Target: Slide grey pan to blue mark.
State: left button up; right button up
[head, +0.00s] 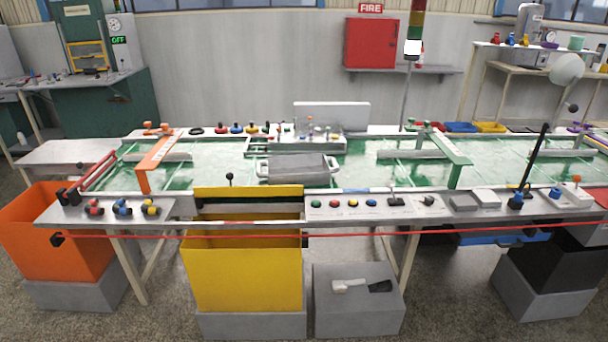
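The grey pan (298,168) is a shallow rectangular pan with a handle at each short end. It sits on the green work surface (375,178) near the middle of the long table, just behind the yellow bin. Neither of my grippers is in view, and nothing is touching the pan.
An orange arch (156,160) stands left of the pan and a green arch (448,158) stands to the right. A grey fixture (300,145) is close behind the pan. Coloured buttons (345,202) line the front edge. A yellow bin (243,270) stands in front.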

aim_at(307, 170)
jog(key=i+j, duration=0.3)
jog(key=i, duration=0.25)
jog(key=i+j, duration=0.3)
jog(key=i, duration=0.25)
jog(key=i+j, duration=0.35)
jog(key=i, duration=0.2)
jog(key=l+z, duration=0.05)
